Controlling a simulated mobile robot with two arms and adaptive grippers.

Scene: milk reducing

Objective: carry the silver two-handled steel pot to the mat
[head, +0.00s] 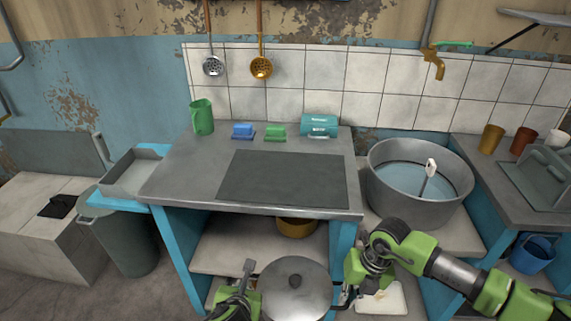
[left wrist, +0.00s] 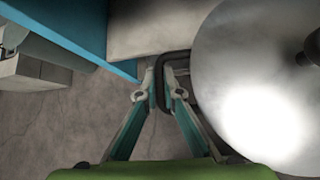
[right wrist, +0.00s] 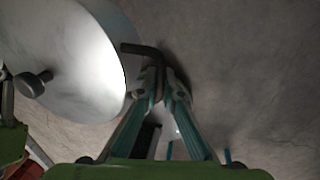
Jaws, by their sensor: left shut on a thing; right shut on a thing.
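The silver steel pot (head: 293,290), with its lid and dark knob on, is between my two grippers at the bottom of the head view, in front of the counter. My left gripper (left wrist: 163,92) is shut on the pot's left dark handle (left wrist: 158,76). My right gripper (right wrist: 160,88) is shut on the right dark handle (right wrist: 146,52). The pot's lid also shows in the left wrist view (left wrist: 235,60) and in the right wrist view (right wrist: 85,65). The dark grey mat (head: 283,176) lies bare on the metal counter, beyond the pot. The pot's lower sides are mostly hidden.
A green mug (head: 202,117), a blue block (head: 243,131), a green block (head: 275,132) and a teal box (head: 318,125) stand behind the mat. A large basin (head: 420,200) is to the right. A brown pot (head: 297,227) is on the shelf below.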

